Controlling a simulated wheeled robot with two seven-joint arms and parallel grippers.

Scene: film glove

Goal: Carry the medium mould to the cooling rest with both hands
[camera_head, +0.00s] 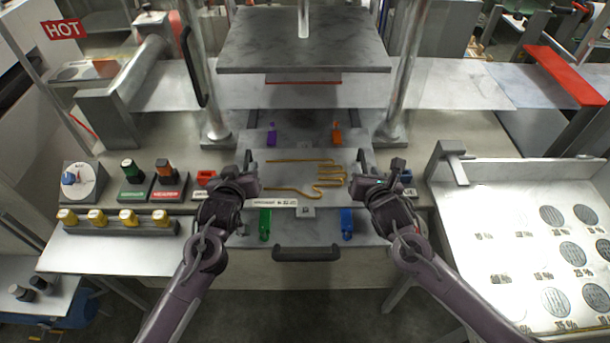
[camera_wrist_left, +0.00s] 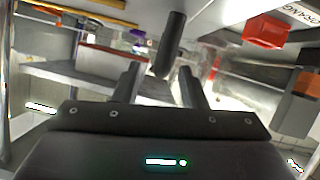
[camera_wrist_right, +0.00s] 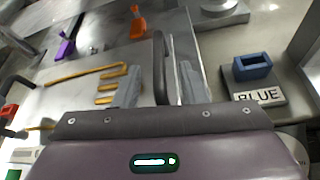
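The medium mould (camera_head: 310,160) appears to be the grey metal plate with a gold glove-shaped outline, lying flat under the raised press plate. My left gripper (camera_head: 250,180) is at its left side. In the left wrist view, its fingers are apart, with a dark upright handle (camera_wrist_left: 170,45) just beyond and between the tips. My right gripper (camera_head: 362,182) is at the right side. In the right wrist view, its open fingers stand either side of a dark handle (camera_wrist_right: 160,65), with gaps showing. I cannot tell which surface is the cooling rest.
Purple (camera_head: 272,135), orange (camera_head: 337,132), green (camera_head: 265,225) and blue (camera_head: 347,222) clamps surround the plate. The press plate (camera_head: 304,50) hangs above, between posts. A front drawer handle (camera_head: 306,253) sticks out. A white tray (camera_head: 470,200) with round patterns stands right; control buttons stand left.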

